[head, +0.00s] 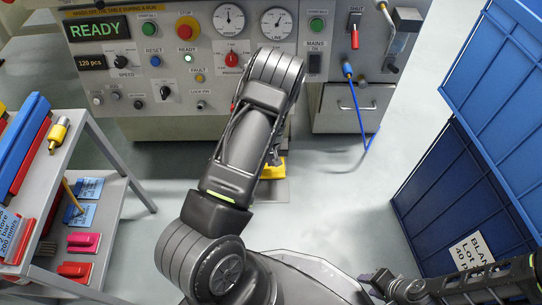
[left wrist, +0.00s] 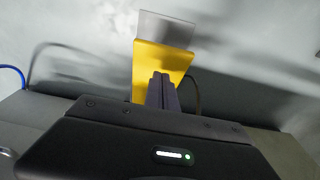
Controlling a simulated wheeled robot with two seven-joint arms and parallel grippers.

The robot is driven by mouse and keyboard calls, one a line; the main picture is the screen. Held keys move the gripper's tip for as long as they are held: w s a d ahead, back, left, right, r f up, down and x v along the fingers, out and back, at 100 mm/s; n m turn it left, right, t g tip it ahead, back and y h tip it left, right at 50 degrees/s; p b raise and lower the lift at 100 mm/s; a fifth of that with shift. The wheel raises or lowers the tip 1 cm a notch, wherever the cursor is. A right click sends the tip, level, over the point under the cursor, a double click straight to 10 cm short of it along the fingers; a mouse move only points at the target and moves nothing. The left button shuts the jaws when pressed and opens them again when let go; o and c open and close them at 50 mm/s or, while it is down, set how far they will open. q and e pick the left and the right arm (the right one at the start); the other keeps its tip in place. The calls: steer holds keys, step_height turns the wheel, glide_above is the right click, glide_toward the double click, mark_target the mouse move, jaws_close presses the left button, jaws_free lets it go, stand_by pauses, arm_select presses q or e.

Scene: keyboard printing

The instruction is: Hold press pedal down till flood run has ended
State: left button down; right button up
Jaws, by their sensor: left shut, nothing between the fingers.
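The yellow press pedal (head: 273,170) sits low on the floor in front of the machine, mostly hidden behind my left arm in the head view. In the left wrist view the yellow pedal (left wrist: 147,62) lies beyond the fingers, with a pale plate (left wrist: 166,29) at its far end. My left gripper (left wrist: 163,78) is shut and empty, its fingertips overlapping the pedal's face. I cannot tell whether they touch it or whether it is pressed down. My right gripper (head: 378,286) is at the lower right, away from the pedal; its jaw state is unclear. The display (head: 98,29) reads READY.
A grey shelf cart (head: 75,160) stands at left, blue crates (head: 455,185) at right. A blue hose (head: 360,115) hangs near the drawer. Floor between pedal and crates is clear.

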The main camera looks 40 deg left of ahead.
mark_target(271, 176)
arm_select(q)
steer(key=shift+s+d+f+b, duration=0.15)
steer(key=shift+s+f+b, duration=0.05)
steer(key=shift+f, duration=0.4)
steer(key=shift+s+d+f+b, duration=0.15)
steer(key=shift+s+f, duration=0.05)
steer(key=shift+f, duration=0.35)
steer(key=f+b, duration=0.1)
steer(key=f, duration=0.1)
steer(key=s+d+f+b, duration=0.1)
steer(key=f, duration=0.1)
steer(key=s+f+b, duration=0.1)
steer(key=shift+d+f, duration=0.25)
steer(key=shift+f, duration=0.15)
steer(key=shift+s, duration=0.1)
steer(key=shift+s+d+f, duration=0.1)
steer(key=shift+s+d, duration=0.05)
steer(key=shift+d, duration=0.15)
stand_by(0.7)
stand_by(2.3)
steer(key=r+p, duration=0.2)
steer(key=r, duration=0.1)
steer(key=r+p, duration=0.1)
steer(key=shift+w+a+r, duration=0.35)
steer(key=s+d+r+p, duration=0.2)
steer(key=s+r+p, duration=0.1)
steer(key=r, duration=0.6)
steer(key=shift+p, duration=0.9)
steer(key=shift+r, duration=0.1)
